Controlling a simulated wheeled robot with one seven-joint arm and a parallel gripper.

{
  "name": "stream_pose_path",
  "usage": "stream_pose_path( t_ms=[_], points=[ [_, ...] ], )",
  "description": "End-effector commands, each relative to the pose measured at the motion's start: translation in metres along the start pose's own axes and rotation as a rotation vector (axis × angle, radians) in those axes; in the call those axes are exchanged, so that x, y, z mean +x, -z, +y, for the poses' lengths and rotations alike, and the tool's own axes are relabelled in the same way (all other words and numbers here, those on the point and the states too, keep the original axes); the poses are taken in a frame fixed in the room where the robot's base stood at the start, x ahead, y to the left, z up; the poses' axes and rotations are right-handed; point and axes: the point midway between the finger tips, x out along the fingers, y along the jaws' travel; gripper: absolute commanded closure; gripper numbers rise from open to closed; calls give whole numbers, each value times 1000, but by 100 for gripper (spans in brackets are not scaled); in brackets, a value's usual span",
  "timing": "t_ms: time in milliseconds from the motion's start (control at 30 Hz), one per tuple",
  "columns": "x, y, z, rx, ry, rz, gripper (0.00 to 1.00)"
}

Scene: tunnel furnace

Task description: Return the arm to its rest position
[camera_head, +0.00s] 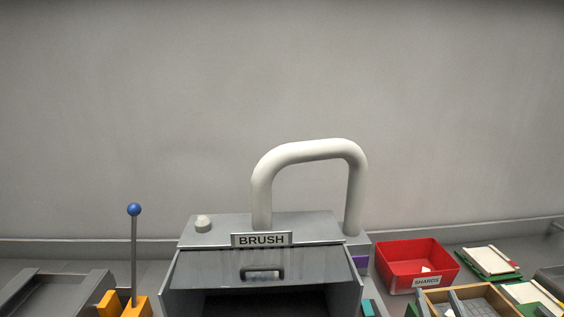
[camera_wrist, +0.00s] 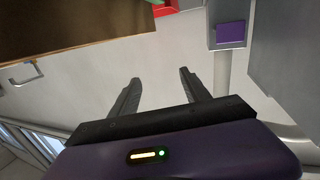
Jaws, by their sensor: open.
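My gripper (camera_wrist: 158,82) shows in the wrist view with its two dark fingers spread apart. It is open and nothing is between the fingers. Behind the fingers is a plain pale surface. My arm and gripper do not show in the head view.
In the head view a grey cabinet labelled BRUSH (camera_head: 262,240) stands in the middle, with a thick white pipe (camera_head: 305,152) above it. A blue-knobbed lever (camera_head: 134,250) is on the left. A red SHARDS bin (camera_head: 415,262) and a wooden-edged tray (camera_head: 431,303) are on the right.

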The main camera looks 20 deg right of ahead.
Motion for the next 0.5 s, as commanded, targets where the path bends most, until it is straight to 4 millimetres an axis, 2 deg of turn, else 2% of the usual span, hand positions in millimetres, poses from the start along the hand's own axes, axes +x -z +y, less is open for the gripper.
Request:
stream_pose_path(
  t_ms=[33, 200, 500],
  points=[
    [-24, -12, -14, -3, 28, 10, 45],
    [-96, -27, -47, -1, 114, 58, 45],
    [-224, -39, -83, 18, 263, 84, 45]
  ],
)
